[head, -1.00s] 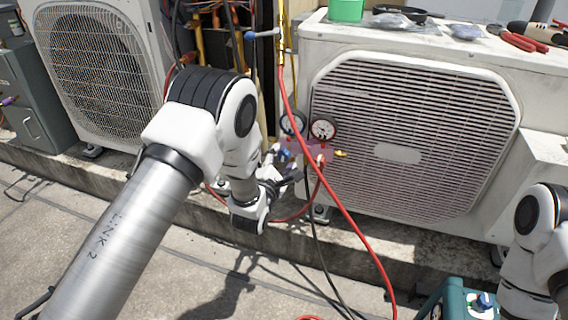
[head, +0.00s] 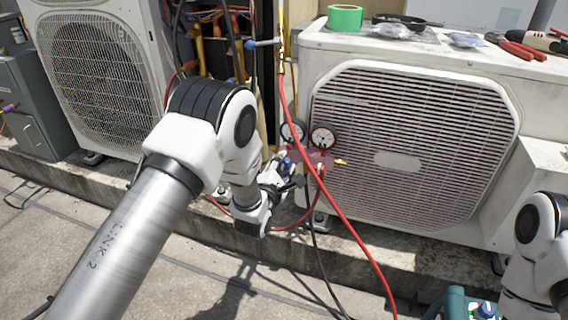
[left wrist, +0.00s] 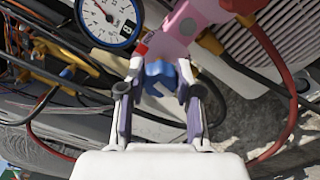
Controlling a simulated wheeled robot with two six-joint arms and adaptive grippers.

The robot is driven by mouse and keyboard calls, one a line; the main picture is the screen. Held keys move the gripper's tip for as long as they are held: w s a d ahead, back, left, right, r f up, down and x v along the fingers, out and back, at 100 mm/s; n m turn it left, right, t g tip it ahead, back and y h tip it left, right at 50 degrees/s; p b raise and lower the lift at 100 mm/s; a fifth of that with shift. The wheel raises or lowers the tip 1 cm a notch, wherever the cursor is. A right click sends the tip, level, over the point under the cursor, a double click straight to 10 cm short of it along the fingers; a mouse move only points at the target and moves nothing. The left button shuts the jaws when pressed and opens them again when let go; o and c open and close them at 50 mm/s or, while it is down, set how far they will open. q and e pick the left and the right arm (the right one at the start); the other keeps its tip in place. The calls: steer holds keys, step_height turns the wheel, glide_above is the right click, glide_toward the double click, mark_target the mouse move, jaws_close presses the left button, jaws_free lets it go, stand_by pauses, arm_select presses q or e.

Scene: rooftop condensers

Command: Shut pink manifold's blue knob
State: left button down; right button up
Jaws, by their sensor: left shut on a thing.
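The pink manifold (head: 318,160) hangs in front of the right condenser, with two round gauges above it. In the left wrist view the manifold (left wrist: 188,24) is at the top, and its blue knob (left wrist: 160,77) sits between my fingertips. My left gripper (head: 285,172) reaches the manifold's left side. In the left wrist view the gripper (left wrist: 156,88) is shut on the blue knob, one finger on each side. The knob is small and partly hidden by the gripper in the head view. My right arm shows at the right edge; its gripper is out of view.
A red hose (head: 345,215) crosses in front of the manifold, and a dark hose hangs below. The right condenser (head: 410,150) stands close behind, with green tape (head: 345,18) and tools on top. A teal case (head: 455,303) is at the bottom right.

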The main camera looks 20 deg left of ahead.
arm_select(q)
steer(key=m+p, duration=0.2)
steer(key=m, duration=0.1)
steer(key=shift+r+p, duration=0.15)
steer(key=shift+p, duration=0.15)
steer(key=m+p, duration=0.2)
steer(key=m, duration=0.3)
steer(key=shift+p, duration=0.35)
steer(key=m+p, duration=0.1)
steer(key=m, duration=0.2)
steer(key=shift+m+p, duration=0.3)
steer(key=shift+p, duration=0.05)
steer(key=m+p, duration=0.1)
steer(key=m, duration=0.3)
steer(key=shift+f+m+p, duration=0.2)
steer(key=shift+m+p, duration=0.1)
steer(key=shift+p, duration=0.1)
steer(key=m+p, duration=0.1)
steer(key=m, duration=0.2)
steer(key=shift+m, duration=0.3)
steer(key=m+p, duration=0.1)
steer(key=m, duration=0.3)
steer(key=shift+a+m, duration=0.1)
steer(key=shift+m, duration=0.2)
steer(key=m+p, duration=0.1)
steer(key=m, duration=0.3)
steer(key=shift+a+f+m+p, duration=0.1)
steer(key=shift+m+p, duration=0.3)
steer(key=shift+m, duration=2.1)
